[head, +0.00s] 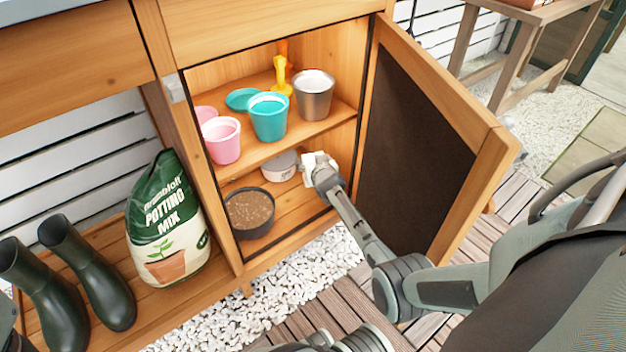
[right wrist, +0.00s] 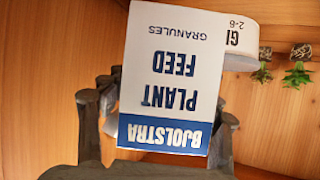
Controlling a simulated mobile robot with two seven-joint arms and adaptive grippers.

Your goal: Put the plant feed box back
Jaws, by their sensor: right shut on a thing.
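The plant feed box (right wrist: 170,70) is white with a blue band and shows upside down in the right wrist view. My right gripper (right wrist: 163,118) is shut on it, with fingers on both sides. In the head view the right gripper (head: 318,171) reaches into the open cupboard at the lower shelf's right side, and a small white part of the box (head: 308,160) shows there. Whether the box touches the shelf cannot be told.
A pale tub (head: 281,166) stands just left of the gripper, and a dark gravel-filled pot (head: 250,212) stands front left. The upper shelf (head: 334,118) above holds pots and a metal bucket (head: 314,94). The open door (head: 440,130) is right of my arm.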

